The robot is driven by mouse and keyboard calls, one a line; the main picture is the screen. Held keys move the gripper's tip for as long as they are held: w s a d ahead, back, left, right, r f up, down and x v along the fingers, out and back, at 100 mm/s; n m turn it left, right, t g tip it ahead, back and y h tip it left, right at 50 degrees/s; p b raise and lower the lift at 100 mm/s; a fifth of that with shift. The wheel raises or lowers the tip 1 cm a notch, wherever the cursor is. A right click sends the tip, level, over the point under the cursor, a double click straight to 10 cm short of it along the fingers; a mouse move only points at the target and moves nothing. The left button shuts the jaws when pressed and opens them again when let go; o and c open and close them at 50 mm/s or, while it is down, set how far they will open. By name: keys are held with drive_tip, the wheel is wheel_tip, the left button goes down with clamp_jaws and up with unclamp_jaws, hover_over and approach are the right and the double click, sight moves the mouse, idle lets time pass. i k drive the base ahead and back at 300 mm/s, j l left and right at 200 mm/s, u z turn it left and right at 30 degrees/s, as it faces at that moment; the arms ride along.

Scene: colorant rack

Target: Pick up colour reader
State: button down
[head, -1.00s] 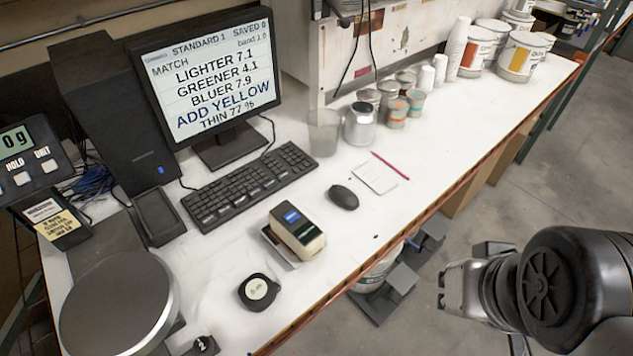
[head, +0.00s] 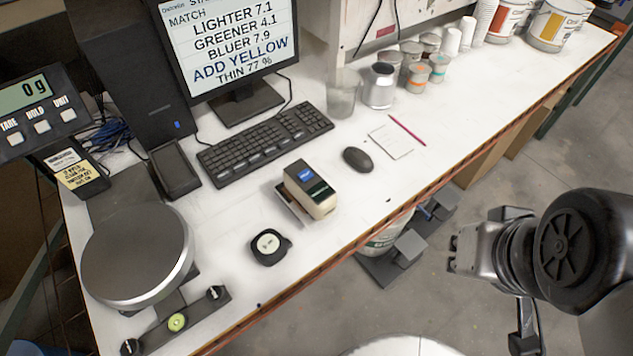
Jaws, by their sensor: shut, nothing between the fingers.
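The colour reader (head: 312,188) looks like a small boxy device with a cream body, dark top and small blue screen. It stands on the white bench in the middle of the head view, on or against a flat light piece (head: 290,205) at its left. My gripper (head: 454,252) is at the right of the head view, beyond the bench's front edge and well apart from the reader. It is shut and empty. The arm partly hides its shape.
A round black-cased gauge (head: 269,246) lies in front of the reader, and a mouse (head: 357,159) lies behind it to the right. A keyboard (head: 265,143), monitor (head: 228,50) and scale pan (head: 137,256) are at the left. A bucket (head: 388,238) stands below the bench edge.

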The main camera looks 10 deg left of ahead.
sight(318, 199)
drive_tip(key=i+j+u, duration=0.1)
drive_tip(key=u, duration=0.25)
drive_tip(key=i+u, duration=0.15)
drive_tip(key=u, duration=0.2)
drive_tip(key=i+j+u, duration=0.1)
drive_tip(key=u, duration=0.25)
